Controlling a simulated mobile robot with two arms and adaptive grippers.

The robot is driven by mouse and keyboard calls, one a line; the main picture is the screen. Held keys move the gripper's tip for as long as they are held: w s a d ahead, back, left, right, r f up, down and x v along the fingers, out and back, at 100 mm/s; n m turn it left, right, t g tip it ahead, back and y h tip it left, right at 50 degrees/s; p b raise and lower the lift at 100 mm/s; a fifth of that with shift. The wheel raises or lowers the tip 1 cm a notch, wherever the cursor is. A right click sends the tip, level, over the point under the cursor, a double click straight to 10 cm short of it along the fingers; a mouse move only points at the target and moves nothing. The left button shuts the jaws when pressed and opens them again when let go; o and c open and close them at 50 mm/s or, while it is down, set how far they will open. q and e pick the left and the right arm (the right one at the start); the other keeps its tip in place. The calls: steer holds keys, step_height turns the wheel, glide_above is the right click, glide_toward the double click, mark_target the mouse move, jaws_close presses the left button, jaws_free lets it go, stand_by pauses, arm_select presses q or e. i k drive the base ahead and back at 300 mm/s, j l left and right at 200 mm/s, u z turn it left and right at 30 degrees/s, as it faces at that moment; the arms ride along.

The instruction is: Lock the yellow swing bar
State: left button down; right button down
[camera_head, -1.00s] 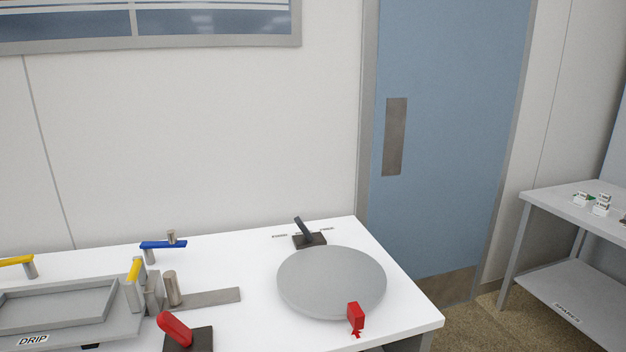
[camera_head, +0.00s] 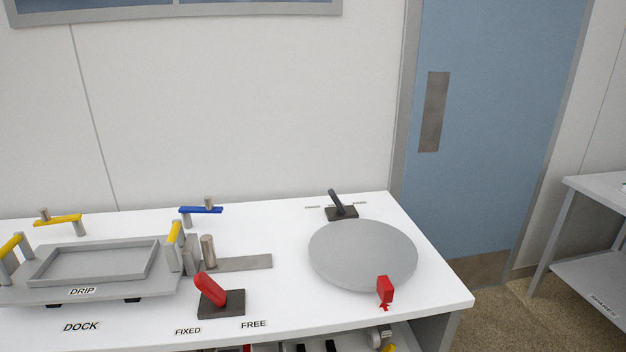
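The yellow swing bar (camera_head: 58,219) is at the back left of the white table, behind the grey drip tray. It is a flat yellow bar on a grey post, with a small metal knob near its left end. A similar blue swing bar (camera_head: 201,210) stands to its right, also on a post with a knob. The grey tray (camera_head: 60,287) marked DRIP has yellow-topped handles at both ends and sits above the DOCK label. Neither of my grippers is in view.
A red lever (camera_head: 210,290) on a dark base stands near the FIXED and FREE labels. A round grey disc (camera_head: 362,254) with a red pointer (camera_head: 385,290) is at the right. A black lever (camera_head: 337,203) stands behind it. A side shelf (camera_head: 600,190) is far right.

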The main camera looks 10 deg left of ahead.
mark_target(46, 220)
steer(key=u, duration=1.6)
steer(key=j+z, duration=0.1)
steer(key=z, duration=0.6)
steer(key=j+z, duration=0.15)
steer(key=z, duration=0.25)
steer(key=j+z, duration=0.25)
steer(key=j, duration=0.15)
steer(key=k+j+z, duration=0.1)
steer(key=j+z, duration=0.15)
steer(key=j, duration=0.15)
steer(key=k+j+z, duration=0.1)
steer(key=j+z, duration=0.15)
steer(key=j, duration=0.15)
steer(key=k+j+z, duration=0.25)
steer(key=i+j, duration=0.1)
steer(key=j, duration=0.05)
